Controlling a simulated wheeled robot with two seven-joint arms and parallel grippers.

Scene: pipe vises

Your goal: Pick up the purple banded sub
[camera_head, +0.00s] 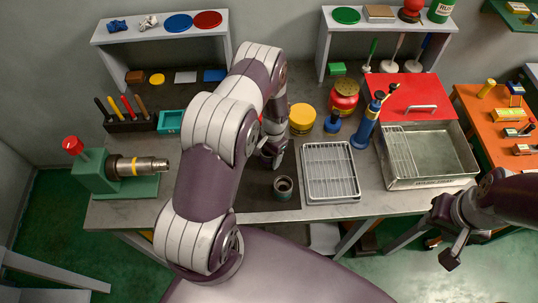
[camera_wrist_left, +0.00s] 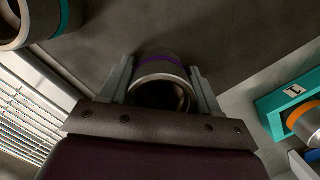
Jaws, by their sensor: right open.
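The purple banded sub (camera_wrist_left: 160,75) is a dark metal tube with a purple ring, seen in the left wrist view. It stands on the dark mat between the two fingers of my left gripper (camera_wrist_left: 162,82). The fingers flank it closely; I cannot tell whether they press on it. In the head view my left gripper (camera_head: 272,158) is low over the mat, and its arm and fingers hide this sub. My right gripper (camera_head: 452,245) is open and empty, off the bench's front right edge.
A teal-banded sub (camera_head: 284,186) stands nearby on the mat, left of my gripper in the wrist view (camera_wrist_left: 35,22). A wire-rack tray (camera_head: 330,172) lies to its right. A teal box (camera_head: 170,121), a green vise (camera_head: 115,180) and an open red-lidded metal box (camera_head: 430,152) also stand on the bench.

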